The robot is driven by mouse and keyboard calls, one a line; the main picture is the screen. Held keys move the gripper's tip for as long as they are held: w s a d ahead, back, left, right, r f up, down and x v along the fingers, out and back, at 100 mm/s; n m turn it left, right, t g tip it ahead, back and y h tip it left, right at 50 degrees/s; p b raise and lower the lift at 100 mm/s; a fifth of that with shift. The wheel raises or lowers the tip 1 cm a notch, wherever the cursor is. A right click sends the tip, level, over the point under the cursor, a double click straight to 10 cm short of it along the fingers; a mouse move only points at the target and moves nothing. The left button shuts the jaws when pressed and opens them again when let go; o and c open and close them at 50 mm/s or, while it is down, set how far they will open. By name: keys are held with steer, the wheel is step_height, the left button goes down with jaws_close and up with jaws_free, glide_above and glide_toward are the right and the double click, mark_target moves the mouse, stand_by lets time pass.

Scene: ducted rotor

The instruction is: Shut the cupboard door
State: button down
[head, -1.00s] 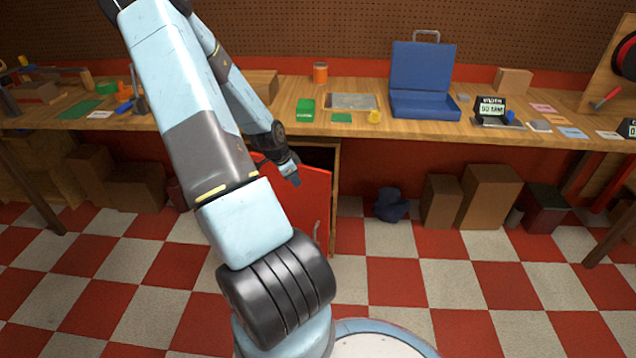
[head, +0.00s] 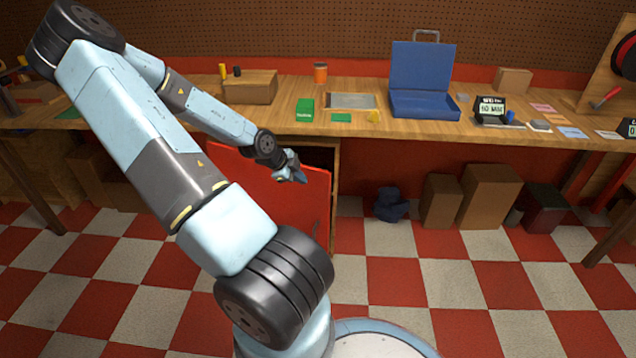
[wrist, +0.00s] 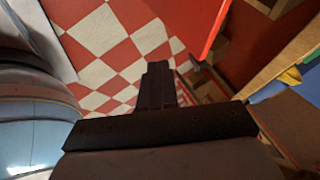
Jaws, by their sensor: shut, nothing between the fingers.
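The red cupboard door (head: 290,215) stands partly open below the workbench, with its handle (head: 316,233) near its right edge. A dark gap of the cupboard's inside (head: 318,156) shows above the door's top right. My gripper (head: 302,178) is shut and empty, in front of the upper right part of the door in the head view. I cannot tell whether it touches the door. In the wrist view the shut fingers (wrist: 158,82) point over the floor, and the red door (wrist: 188,22) is above and to their right. My arm hides the door's lower left.
The workbench (head: 380,128) runs above the cupboard, with a blue case (head: 425,80) and small items on it. Cardboard boxes (head: 488,195) and a dark blue lump (head: 389,205) lie under the bench to the right. The checkered floor in front is clear.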

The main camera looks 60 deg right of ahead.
mark_target(326, 188)
steer(key=d+f, duration=0.2)
steer(key=s+d+f, duration=0.1)
steer(key=d+f, duration=0.1)
steer(key=s+d+f, duration=0.1)
steer(key=d+f, duration=0.1)
steer(key=d, duration=0.1)
steer(key=shift+f, duration=0.35)
steer(key=shift+w+d, duration=0.1)
steer(key=shift+d, duration=0.55)
